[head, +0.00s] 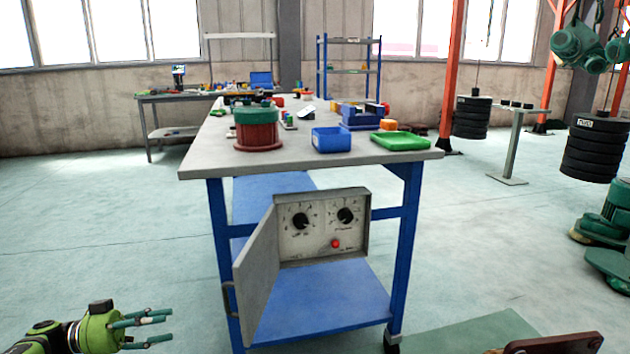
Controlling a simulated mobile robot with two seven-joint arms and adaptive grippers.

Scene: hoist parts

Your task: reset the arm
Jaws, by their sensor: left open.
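My left gripper (157,328) comes in at the lower left, a green body with teal fingers. Its fingers are spread apart and hold nothing. It is over the floor, apart from the workbench. My right gripper is not in the picture. The workbench (300,164) stands ahead with a grey top and blue legs. A control box (325,222) with two black dials and a red button is fixed under its top, and its grey door (258,275) hangs open to the left.
On the bench are a red and green drum (256,130), a blue bin (331,139) and a green tray (401,140). Stacked black weights (596,148) hang at the right, near green machines (606,225). A brown part (553,345) shows at the lower right edge. The left floor is clear.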

